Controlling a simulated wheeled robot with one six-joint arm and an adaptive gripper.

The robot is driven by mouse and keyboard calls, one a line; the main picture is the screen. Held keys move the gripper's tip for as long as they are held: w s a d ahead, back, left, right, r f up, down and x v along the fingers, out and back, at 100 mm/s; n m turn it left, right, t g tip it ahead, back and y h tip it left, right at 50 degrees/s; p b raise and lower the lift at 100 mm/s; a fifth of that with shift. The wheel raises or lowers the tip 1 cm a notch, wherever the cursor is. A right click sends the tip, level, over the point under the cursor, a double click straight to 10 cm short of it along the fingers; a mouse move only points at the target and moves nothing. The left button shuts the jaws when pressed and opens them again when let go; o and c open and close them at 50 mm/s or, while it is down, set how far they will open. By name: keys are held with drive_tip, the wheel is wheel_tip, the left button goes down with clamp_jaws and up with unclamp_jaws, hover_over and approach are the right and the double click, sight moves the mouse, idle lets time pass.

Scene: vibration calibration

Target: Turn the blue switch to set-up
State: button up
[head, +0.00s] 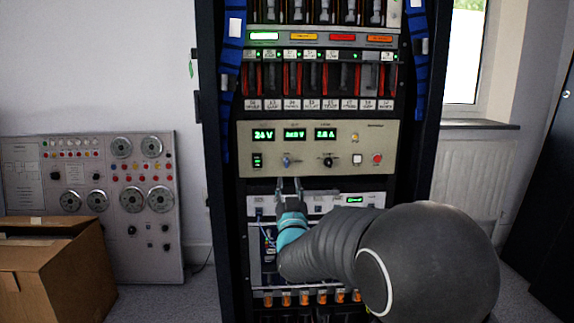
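A small blue knob switch (287,161) sits on the beige power panel (375,141), left of a black knob (328,161). The lettering around it is too small to read, so I cannot tell its setting. My gripper (289,181) is just below the blue switch in the picture, in front of the rack. Its two thin fingers point up and stand apart, with nothing seen between them. I cannot tell how far the fingertips are from the panel. My arm hides part of the lower units.
The tall black rack (216,170) frames the panels, with blue cable bundles (232,60) on both sides. A grey panel with several dials (152,147) leans on the wall at the left, behind a cardboard box (55,270). A window and radiator (470,160) are at the right.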

sight(287, 163)
drive_tip(key=p+x, duration=0.1)
drive_tip(key=x, duration=0.7)
drive_tip(key=shift+w, duration=0.25)
clamp_jaws()
